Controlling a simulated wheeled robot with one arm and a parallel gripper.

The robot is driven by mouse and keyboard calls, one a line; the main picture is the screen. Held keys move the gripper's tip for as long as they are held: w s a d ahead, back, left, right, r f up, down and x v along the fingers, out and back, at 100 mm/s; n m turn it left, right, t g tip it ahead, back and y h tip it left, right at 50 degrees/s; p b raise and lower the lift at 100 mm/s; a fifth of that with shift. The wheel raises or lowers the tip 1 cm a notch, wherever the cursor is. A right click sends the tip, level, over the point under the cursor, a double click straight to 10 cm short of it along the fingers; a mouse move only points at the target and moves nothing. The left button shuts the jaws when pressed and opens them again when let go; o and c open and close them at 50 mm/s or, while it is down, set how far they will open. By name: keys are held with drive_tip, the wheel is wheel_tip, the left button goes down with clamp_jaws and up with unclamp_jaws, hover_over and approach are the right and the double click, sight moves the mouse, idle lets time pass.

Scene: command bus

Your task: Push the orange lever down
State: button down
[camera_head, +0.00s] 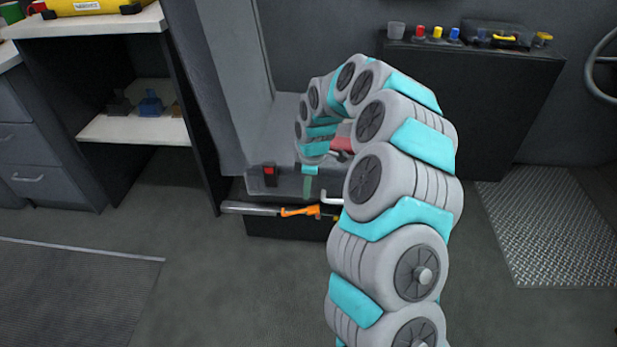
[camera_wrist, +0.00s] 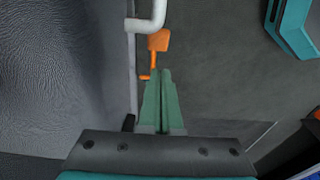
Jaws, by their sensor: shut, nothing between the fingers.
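The orange lever (camera_head: 299,211) sits low at the front of the grey seat-like base in the head view, lying roughly level. In the wrist view the orange lever (camera_wrist: 158,41) is just beyond my fingertips, with a small orange stub (camera_wrist: 144,77) beside them. My gripper (camera_head: 307,194) points down just above the lever, its green fingers together and empty. The closed fingers also show in the wrist view (camera_wrist: 163,76). They overlap the lever's lower end there; I cannot tell whether they touch it.
A pale bent bar (camera_wrist: 148,24) runs close to the lever in the wrist view. A clear tube (camera_head: 250,208) extends left of the lever. The grey base (camera_head: 287,182) carries a red switch (camera_head: 270,172). Shelves stand left, a dark cabinet (camera_head: 470,95) right. Floor in front is clear.

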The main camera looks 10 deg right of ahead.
sight(315, 209)
drive_tip(key=shift+s+d+f, duration=0.1)
drive_tip(key=shift+d+f, duration=0.15)
drive_tip(key=shift+f, duration=0.65)
drive_tip(key=shift+s+d+f, duration=0.1)
drive_tip(key=shift+d+f, duration=0.2)
drive_tip(key=shift+f, duration=0.55)
drive_tip(key=shift+d+f, duration=0.25)
drive_tip(key=shift+f, duration=0.65)
drive_tip(key=shift+s+d+f+b, duration=0.2)
drive_tip(key=shift+d+f+b, duration=0.15)
drive_tip(key=shift+d+f, duration=0.25)
drive_tip(key=shift+a, duration=0.15)
drive_tip(key=shift+a+r, duration=0.2)
drive_tip(key=shift+r, duration=0.3)
drive_tip(key=shift+a+r, duration=0.2)
drive_tip(key=shift+r, duration=0.4)
drive_tip(key=shift+a+r, duration=0.15)
drive_tip(key=shift+r, duration=0.4)
wheel_tip(315, 209, up, 10)
drive_tip(key=d, duration=0.2)
drive_tip(key=shift+s, duration=0.15)
